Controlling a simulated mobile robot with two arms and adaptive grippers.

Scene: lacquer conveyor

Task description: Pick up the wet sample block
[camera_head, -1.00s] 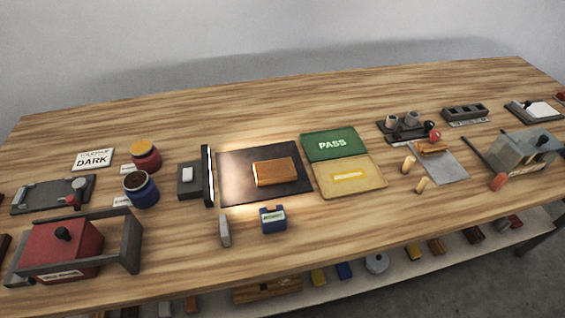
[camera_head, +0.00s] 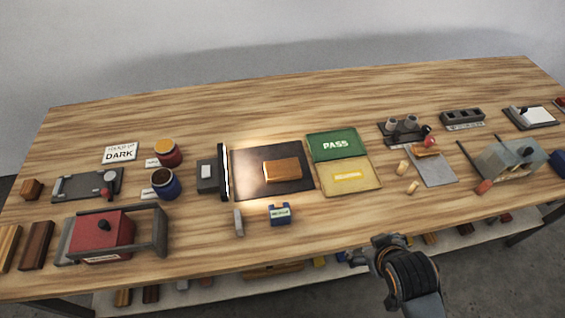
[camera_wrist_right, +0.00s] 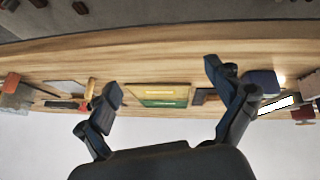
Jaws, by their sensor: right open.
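An orange-brown wooden block (camera_head: 282,170), which looks like the sample block, lies flat on a dark mat (camera_head: 245,186) under a bright glow. Whether it is wet cannot be told. My right gripper (camera_head: 354,257) is low at the table's front edge, right of and well apart from the block, with nothing in it. In the right wrist view its two fingers (camera_wrist_right: 168,92) are spread wide, with the green and yellow panels between them in the background. My left gripper is not in view.
Beside the mat stand an upright dark lamp panel (camera_head: 223,170) and a green PASS panel (camera_head: 336,144) above a yellow one (camera_head: 348,184). A blue labelled holder (camera_head: 280,214) and a small grey piece (camera_head: 238,222) stand in front. Paint jars (camera_head: 165,184) are left.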

